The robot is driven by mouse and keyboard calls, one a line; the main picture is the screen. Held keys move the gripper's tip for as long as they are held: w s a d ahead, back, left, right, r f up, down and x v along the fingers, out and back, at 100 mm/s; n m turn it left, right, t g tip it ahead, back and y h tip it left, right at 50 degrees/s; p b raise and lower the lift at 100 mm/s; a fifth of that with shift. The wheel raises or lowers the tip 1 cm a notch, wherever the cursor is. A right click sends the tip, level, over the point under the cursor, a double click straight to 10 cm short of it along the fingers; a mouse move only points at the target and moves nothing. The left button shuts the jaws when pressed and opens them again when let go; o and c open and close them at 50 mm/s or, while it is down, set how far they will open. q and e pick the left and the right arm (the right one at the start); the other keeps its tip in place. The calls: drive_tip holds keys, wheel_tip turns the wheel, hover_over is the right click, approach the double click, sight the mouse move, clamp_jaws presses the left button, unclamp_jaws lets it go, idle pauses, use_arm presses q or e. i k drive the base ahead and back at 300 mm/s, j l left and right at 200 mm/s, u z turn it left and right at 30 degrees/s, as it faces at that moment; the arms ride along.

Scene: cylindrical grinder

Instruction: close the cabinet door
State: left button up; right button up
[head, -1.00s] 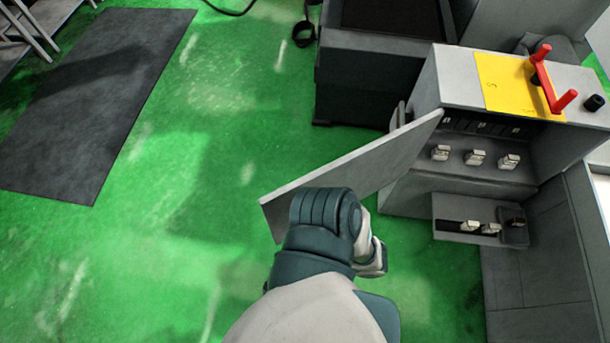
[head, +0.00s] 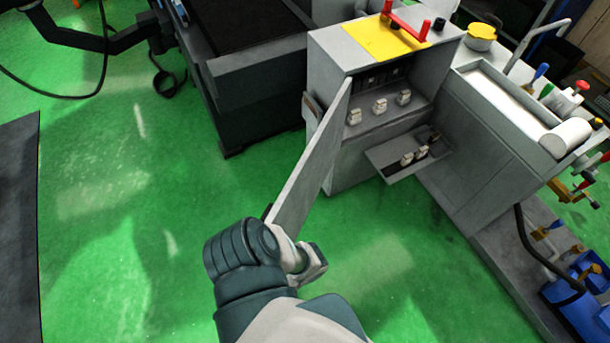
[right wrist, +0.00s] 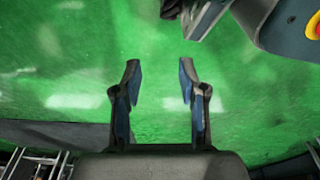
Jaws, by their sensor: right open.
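The cabinet (head: 318,50) stands upper middle in the head view, with switches (head: 380,105) showing inside. Its grey door (head: 312,165) hangs wide open from the left side, and its free end reaches down toward me. One of my arms comes up from the bottom of the head view, its dark joint overlapping the door's near lower end. I cannot tell whether it touches the door, and no fingertips show there. In the right wrist view my right gripper (right wrist: 158,82) is open and empty above the green floor. The door is not visible there. My left gripper cannot be made out.
A low drawer-like tray (head: 410,160) juts out below the cabinet opening. A dark machine base (head: 255,110) stands left of the cabinet, and a grey bench (head: 480,160) right of it. Green floor is clear to the left, with a dark mat (head: 18,215) at the edge.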

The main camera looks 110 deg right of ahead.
sight(291, 210)
drive_tip(key=i+l+z, duration=0.1)
drive_tip(key=z, duration=0.35)
drive_tip(key=i+z, duration=0.3)
drive_tip(key=z, duration=0.15)
drive_tip(key=i+j+z, duration=0.15)
drive_tip(key=z, duration=0.25)
drive_tip(key=i+j+z, duration=0.15)
drive_tip(key=z, duration=0.3)
drive_tip(key=i+z, duration=0.15)
drive_tip(key=z, duration=0.35)
drive_tip(key=i+z, duration=0.1)
drive_tip(key=z, duration=0.4)
drive_tip(key=i+z, duration=0.15)
drive_tip(key=z, duration=0.3)
drive_tip(key=i+j+z, duration=0.1)
drive_tip(key=z, duration=0.4)
drive_tip(key=i+j+z, duration=0.1)
drive_tip(key=z, duration=0.4)
drive_tip(key=i+j+z, duration=0.1)
drive_tip(key=z, duration=0.25)
drive_tip(key=i+j+z, duration=0.15)
drive_tip(key=z, duration=0.2)
drive_tip(key=i+j+z, duration=0.35)
drive_tip(key=k+l, duration=0.1)
